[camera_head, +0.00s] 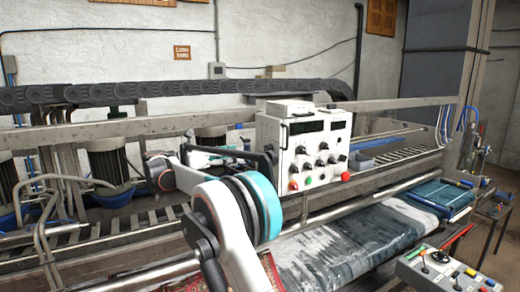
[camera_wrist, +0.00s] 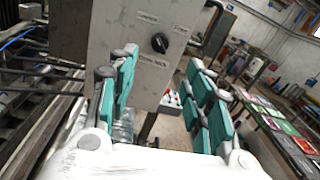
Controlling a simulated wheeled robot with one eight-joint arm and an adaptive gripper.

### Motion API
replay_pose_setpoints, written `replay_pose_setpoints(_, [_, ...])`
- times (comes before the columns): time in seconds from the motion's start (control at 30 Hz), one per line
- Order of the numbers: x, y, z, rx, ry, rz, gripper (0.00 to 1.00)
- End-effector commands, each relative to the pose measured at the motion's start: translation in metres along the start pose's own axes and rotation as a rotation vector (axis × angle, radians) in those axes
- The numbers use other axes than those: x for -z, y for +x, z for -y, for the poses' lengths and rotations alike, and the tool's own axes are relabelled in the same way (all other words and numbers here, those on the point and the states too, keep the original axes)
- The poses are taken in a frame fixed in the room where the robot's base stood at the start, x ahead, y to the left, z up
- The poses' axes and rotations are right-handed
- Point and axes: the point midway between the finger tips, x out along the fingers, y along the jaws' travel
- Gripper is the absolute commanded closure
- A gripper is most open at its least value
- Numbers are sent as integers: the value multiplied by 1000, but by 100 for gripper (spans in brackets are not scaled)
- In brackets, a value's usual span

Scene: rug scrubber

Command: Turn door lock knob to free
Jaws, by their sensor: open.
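In the wrist view a black round knob (camera_wrist: 160,42) sits on a grey panel (camera_wrist: 112,25), with small labels above and below it that are too small to read surely. My gripper (camera_wrist: 163,68) is open, its teal-padded fingers spread to the left and right below the knob. Nothing is between the fingers, and they look apart from the knob. In the head view my arm reaches to the left side of a white control box (camera_head: 307,150). The knob is not visible there.
The control box front has several small knobs and a red button (camera_head: 345,176). A conveyor with a wet rug (camera_head: 350,245) runs below it. A second control panel (camera_head: 450,272) stands at lower right. A table with coloured items (camera_wrist: 285,125) is right in the wrist view.

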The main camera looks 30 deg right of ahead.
Motion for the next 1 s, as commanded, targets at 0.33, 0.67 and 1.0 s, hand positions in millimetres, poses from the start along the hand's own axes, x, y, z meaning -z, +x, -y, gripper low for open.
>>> replay_pose_setpoints(0.33, [-1, 70, 0, 1, 1, -1, 54])
replay_pose_setpoints(0.67, [0, 108, 0, 0, 1, -1, 54])
replay_pose_setpoints(1.0, [0, 112, 0, -1, 1, -1, 54])
